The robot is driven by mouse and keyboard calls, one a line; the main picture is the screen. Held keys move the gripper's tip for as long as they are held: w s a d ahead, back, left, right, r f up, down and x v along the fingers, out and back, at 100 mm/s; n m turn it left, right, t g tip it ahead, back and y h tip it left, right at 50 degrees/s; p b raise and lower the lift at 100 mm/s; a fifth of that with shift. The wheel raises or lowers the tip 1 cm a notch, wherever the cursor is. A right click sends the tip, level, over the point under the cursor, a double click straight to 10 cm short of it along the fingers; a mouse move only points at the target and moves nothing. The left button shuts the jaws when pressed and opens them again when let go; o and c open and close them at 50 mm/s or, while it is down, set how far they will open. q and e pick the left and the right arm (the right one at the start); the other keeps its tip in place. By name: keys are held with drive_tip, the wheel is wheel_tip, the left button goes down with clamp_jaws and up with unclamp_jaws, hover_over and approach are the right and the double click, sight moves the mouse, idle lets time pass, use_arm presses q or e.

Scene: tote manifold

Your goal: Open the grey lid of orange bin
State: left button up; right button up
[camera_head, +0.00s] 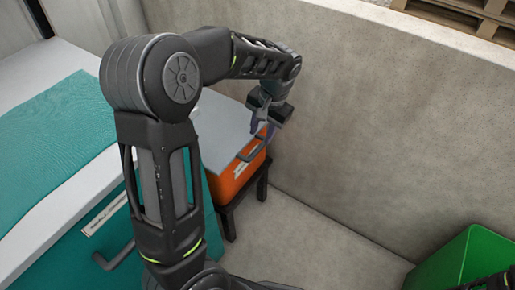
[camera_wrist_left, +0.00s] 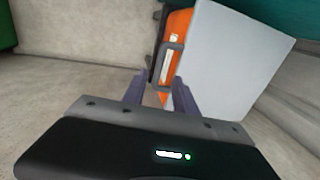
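The orange bin (camera_head: 236,179) stands beside the concrete wall, with its flat grey lid (camera_head: 222,128) down on top. The lid (camera_wrist_left: 232,68) and the orange side (camera_wrist_left: 178,27) also show in the left wrist view. A dark grey handle (camera_head: 252,149) is at the lid's edge; it also shows in the left wrist view (camera_wrist_left: 164,72). My left gripper (camera_head: 270,130) is above the handle end of the bin. In the wrist view its two fingers (camera_wrist_left: 160,92) are apart, with the handle just beyond the gap. Contact cannot be told. My right gripper is not clearly visible.
The bin is on a dark stand (camera_head: 230,217). The concrete wall (camera_head: 380,110) is close behind the gripper. A green bin (camera_head: 487,250) is at lower right. Bare floor (camera_head: 300,245) lies between.

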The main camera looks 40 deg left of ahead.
sight(257, 151)
use_arm(q)
drive_tip(key=f+b, duration=0.1)
drive_tip(key=f, duration=0.1)
drive_tip(key=a+f, duration=0.1)
drive_tip(key=f, duration=0.2)
drive_tip(key=f+b, duration=0.1)
drive_tip(key=f, duration=0.1)
drive_tip(key=shift+a+f+b, duration=0.25)
drive_tip(key=shift+f+b, duration=0.05)
drive_tip(key=shift+f, duration=0.1)
drive_tip(key=shift+c, duration=0.2)
clamp_jaws()
idle(0.9)
